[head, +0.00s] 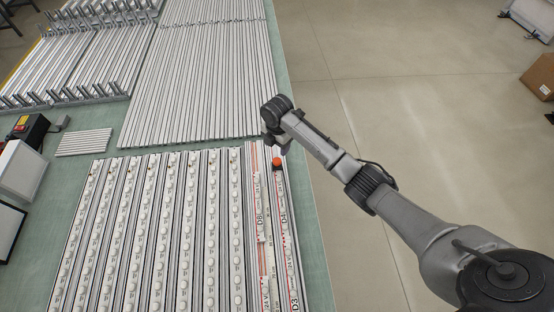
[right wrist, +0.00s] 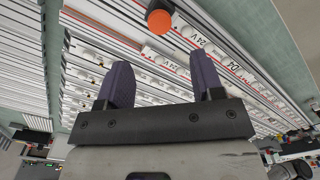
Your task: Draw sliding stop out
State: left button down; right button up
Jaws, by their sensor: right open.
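An orange-red round knob (head: 277,162), which looks like the sliding stop, sits at the far end of the right-hand rails. It also shows at the top of the right wrist view (right wrist: 159,20). My right gripper (head: 277,143) is just beyond the knob in the head view, its fingers mostly hidden by the wrist. In the right wrist view its two dark fingers (right wrist: 163,75) are apart with nothing between them. The knob lies past the fingertips, clear of them. My left gripper is in neither view.
Rails with rows of round white lamps (head: 165,235) fill the front of the green table (head: 305,215). Labelled strips (head: 284,215) run beside them. Bare metal profiles (head: 200,75) lie behind. A black device (head: 28,130) stands at left. Floor is open at right.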

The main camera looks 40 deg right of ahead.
aim_at(277, 160)
notch_tip(277, 160, down, 9)
jog(key=shift+f+b, duration=0.15)
jog(key=shift+b, duration=0.15)
jog(key=shift+c, duration=0.3)
grip_shut()
jog(key=shift+d, duration=0.1)
dwell(0.3)
